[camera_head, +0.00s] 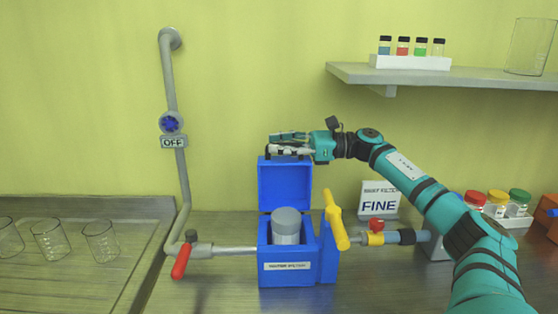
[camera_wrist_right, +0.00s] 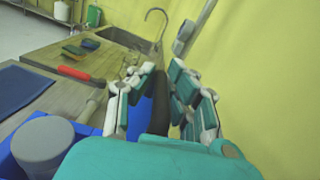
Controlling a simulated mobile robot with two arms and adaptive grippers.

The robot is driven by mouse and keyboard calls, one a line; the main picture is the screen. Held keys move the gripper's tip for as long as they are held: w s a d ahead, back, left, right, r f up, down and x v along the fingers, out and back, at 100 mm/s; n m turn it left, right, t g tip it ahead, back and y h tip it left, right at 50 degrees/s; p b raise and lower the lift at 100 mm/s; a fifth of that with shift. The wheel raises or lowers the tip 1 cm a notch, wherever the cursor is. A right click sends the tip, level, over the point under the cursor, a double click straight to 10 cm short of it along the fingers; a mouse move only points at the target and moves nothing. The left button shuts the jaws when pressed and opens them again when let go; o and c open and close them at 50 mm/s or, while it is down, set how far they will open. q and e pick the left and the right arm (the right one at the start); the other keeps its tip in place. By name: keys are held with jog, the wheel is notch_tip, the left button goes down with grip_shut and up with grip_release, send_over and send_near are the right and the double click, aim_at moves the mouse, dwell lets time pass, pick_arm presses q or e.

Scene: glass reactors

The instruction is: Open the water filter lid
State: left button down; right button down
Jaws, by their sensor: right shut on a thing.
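The blue water filter box (camera_head: 303,252) stands on the counter with a grey cylinder (camera_head: 287,226) inside. Its blue lid (camera_head: 285,185) stands upright at the back of the box, so the box is open. My right gripper (camera_head: 286,145) is at the top edge of the lid and shut on it; the exact grip is partly hidden by the fingers. In the right wrist view the gripper (camera_wrist_right: 158,85) has a dark part between its fingers, and the grey cylinder (camera_wrist_right: 42,145) shows at lower left. My left gripper is in neither view.
A yellow lever (camera_head: 335,217) stands close to the box's right side. A red-handled valve (camera_head: 181,262) is on the pipe at left. A FINE sign (camera_head: 380,203) and capped jars (camera_head: 497,203) are at right, below a shelf (camera_head: 440,76).

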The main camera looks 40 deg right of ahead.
jog(key=shift+r, duration=0.1)
jog(key=c, duration=1.3)
grip_release()
jog(key=shift+c, duration=0.2)
jog(key=shift+s+d, duration=0.1)
jog(key=shift+d, duration=0.05)
jog(key=shift+s+d, duration=0.2)
jog(key=shift+d, duration=0.05)
jog(key=v, duration=1.1)
